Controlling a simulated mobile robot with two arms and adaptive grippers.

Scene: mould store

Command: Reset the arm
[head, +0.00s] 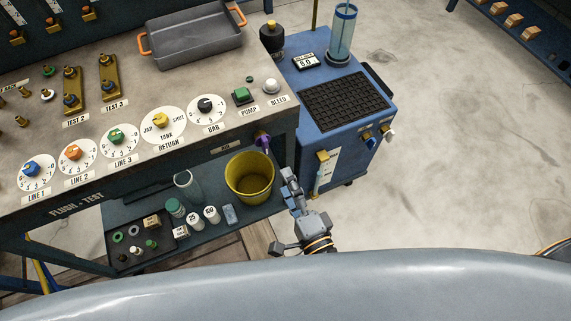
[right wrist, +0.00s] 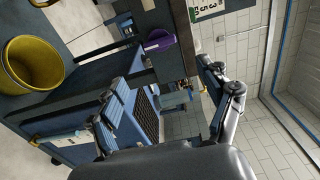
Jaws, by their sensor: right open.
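My right gripper (head: 291,190) is in the lower middle of the head view, beside the bench's right end and to the right of a yellow bucket (head: 250,178). In the right wrist view its two dark fingers stand wide apart, and the gripper (right wrist: 163,80) is open with nothing between the fingers. Beyond them show a blue cart (right wrist: 75,150) and the bucket (right wrist: 35,62) at the left. My left gripper is in neither view.
The flush and test bench (head: 130,90) carries dials, valves and a grey tray (head: 195,40). A purple knob (head: 262,140) juts from its front. The blue cart (head: 350,135) stands close to the right gripper. Small bottles and jars sit on the lower shelf. Floor at right is clear.

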